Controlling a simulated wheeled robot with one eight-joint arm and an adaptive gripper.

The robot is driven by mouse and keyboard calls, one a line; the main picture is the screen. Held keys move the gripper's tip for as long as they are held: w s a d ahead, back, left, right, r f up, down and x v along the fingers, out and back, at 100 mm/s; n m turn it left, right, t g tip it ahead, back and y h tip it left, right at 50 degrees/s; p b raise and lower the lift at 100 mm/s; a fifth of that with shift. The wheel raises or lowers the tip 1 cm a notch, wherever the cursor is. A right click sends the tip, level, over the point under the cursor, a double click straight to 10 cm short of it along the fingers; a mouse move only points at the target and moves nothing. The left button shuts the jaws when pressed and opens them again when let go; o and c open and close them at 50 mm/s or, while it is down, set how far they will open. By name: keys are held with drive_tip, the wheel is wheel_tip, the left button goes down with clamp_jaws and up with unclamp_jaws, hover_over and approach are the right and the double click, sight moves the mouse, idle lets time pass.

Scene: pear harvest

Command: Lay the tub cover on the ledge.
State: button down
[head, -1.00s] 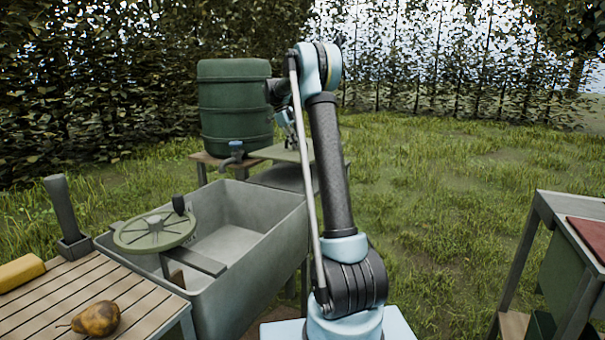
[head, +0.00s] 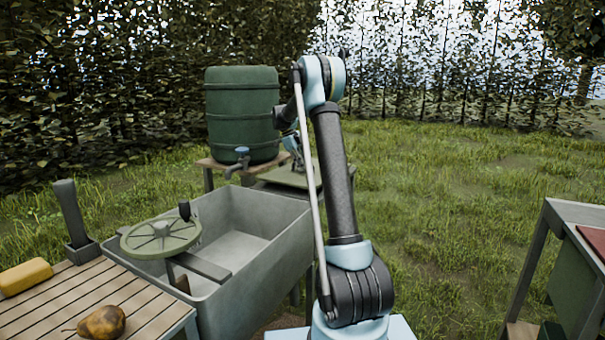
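The tub (head: 300,235) is an open grey basin in the middle left. The tub cover, a flat pale grey-green panel (head: 285,179), is beyond the tub's far end, beside the barrel. It lies at or just above a darker grey ledge (head: 264,187); I cannot tell whether they touch all along. My gripper (head: 297,160) is over the cover, partly hidden behind my arm. Its fingertips are too small and covered to show whether they are shut on the cover.
A green barrel (head: 242,115) with a blue-handled tap stands left of the cover. A round green spoked wheel (head: 161,237) sits over the tub's near left side. A slatted table (head: 75,305) holds a pear (head: 102,322) and a yellow block (head: 25,276).

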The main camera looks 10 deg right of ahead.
wheel_tip(320, 180, down, 2)
drive_tip(key=shift+f, duration=0.25)
drive_tip(key=c, duration=1.6)
unclamp_jaws()
drive_tip(key=shift+c, duration=0.2)
drive_tip(key=shift+a+r, duration=0.1)
drive_tip(key=shift+r, duration=0.05)
drive_tip(key=v, duration=1.1)
drive_tip(key=shift+a+r, duration=0.15)
drive_tip(key=shift+r, duration=0.2)
drive_tip(key=s+d+r+n+t+y, duration=0.1)
drive_tip(key=s+d+n, duration=0.35)
drive_tip(key=s, duration=1.05)
drive_tip(key=s+d+n+y, duration=0.1)
drive_tip(key=s+n, duration=0.7)
drive_tip(key=s, duration=0.7)
drive_tip(key=s+f+n+t+y, duration=0.1)
drive_tip(key=s+f+n, duration=0.5)
drive_tip(key=s+f, duration=0.4)
drive_tip(key=s+f+n+t+y, duration=0.1)
drive_tip(key=s+f+n, duration=0.6)
drive_tip(key=s+f, duration=0.4)
drive_tip(key=s+a, duration=0.1)
drive_tip(key=s, duration=0.5)
drive_tip(key=shift+s+y, duration=0.3)
drive_tip(key=shift+s, duration=0.05)
